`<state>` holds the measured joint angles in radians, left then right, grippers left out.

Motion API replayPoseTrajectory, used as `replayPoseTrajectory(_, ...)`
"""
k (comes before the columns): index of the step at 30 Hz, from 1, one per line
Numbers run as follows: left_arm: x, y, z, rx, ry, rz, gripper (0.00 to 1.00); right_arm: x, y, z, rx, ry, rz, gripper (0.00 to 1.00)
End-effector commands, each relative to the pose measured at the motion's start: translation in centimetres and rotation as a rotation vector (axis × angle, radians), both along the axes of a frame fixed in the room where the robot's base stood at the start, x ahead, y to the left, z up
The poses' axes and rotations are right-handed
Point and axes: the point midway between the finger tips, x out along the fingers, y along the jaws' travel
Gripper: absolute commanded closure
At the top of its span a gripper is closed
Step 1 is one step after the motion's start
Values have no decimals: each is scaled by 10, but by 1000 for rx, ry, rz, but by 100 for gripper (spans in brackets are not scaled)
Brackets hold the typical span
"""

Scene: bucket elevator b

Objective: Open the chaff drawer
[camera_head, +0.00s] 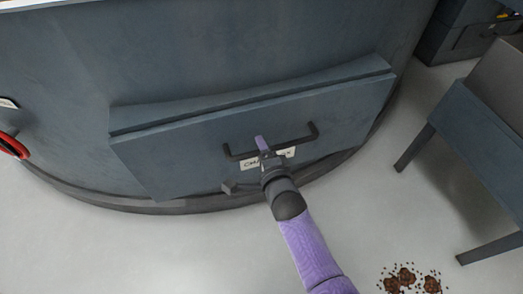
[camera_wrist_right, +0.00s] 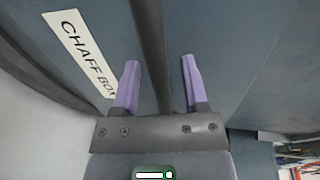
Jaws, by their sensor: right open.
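The chaff drawer (camera_head: 180,155) is a wide blue-grey front panel low on the curved machine body. It carries a dark bar handle (camera_head: 302,140) and a white label (camera_head: 288,153), partly hidden by my gripper. In the right wrist view the label (camera_wrist_right: 82,52) reads "CHAFF BO…", its end cut off by a finger. My right gripper (camera_head: 263,146) is at the handle, left of its middle. In the wrist view its purple fingers (camera_wrist_right: 160,63) are apart, with the handle bar (camera_wrist_right: 149,35) running between them. No clear contact shows. My left gripper is out of view.
A grey-blue stand (camera_head: 470,125) with legs is on the right. Brown clumps and specks (camera_head: 408,279) lie on the floor at the bottom right. The pale floor (camera_head: 130,250) before the drawer is clear.

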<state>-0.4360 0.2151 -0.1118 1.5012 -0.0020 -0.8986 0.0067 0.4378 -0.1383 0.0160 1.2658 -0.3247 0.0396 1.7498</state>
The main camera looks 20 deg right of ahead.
Motion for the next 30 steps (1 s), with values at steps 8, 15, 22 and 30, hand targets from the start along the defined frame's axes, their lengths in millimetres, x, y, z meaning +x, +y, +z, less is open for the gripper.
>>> replayPoseTrajectory(8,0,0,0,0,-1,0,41,0,0,0,0,0,0,58)
replayPoseTrajectory(15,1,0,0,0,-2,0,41,0,0,0,0,0,0,100)
replayPoseTrajectory(22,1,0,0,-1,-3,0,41,0,0,0,0,0,0,100)
replayPoseTrajectory(30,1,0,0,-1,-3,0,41,0,0,0,0,1,0,100)
